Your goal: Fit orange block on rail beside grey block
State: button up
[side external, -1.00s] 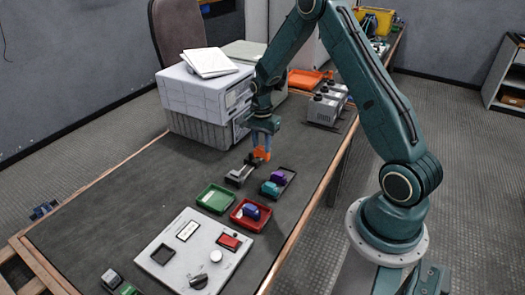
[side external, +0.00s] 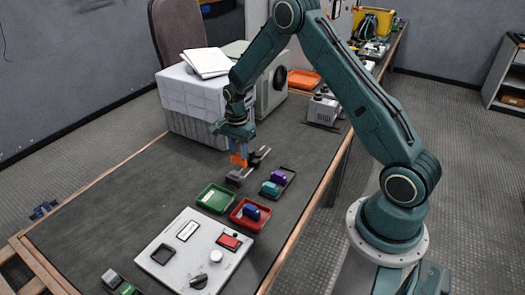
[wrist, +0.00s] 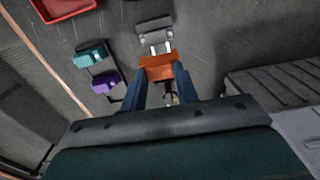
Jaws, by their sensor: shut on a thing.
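My gripper (side external: 239,150) is shut on the orange block (side external: 238,160), which hangs between the blue fingers. The wrist view shows the orange block (wrist: 158,67) crosswise between the fingertips. The rail (side external: 257,158) lies on the bench below, with the grey block (side external: 234,179) at its near end. In the wrist view the grey block (wrist: 154,28) is just beyond the orange block, with a short piece of rail (wrist: 156,47) showing between them. The orange block and my fingers hide part of the rail. I cannot tell whether the orange block touches the rail.
A black tray (side external: 284,188) with a teal block (side external: 270,188) and a purple block (side external: 278,177) is to the right. A green tray (side external: 215,199), a red tray (side external: 240,222) and a light panel (side external: 185,262) are nearer. A white instrument (side external: 188,100) stands behind.

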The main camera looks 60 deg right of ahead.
aim_at(239, 163)
jog(key=shift+f, duration=1.95)
jog(key=shift+f, duration=1.1)
dwell(1.4)
jog(key=o, duration=1)
jog(key=shift+r, duration=0.15)
jog(key=shift+r, duration=3.85)
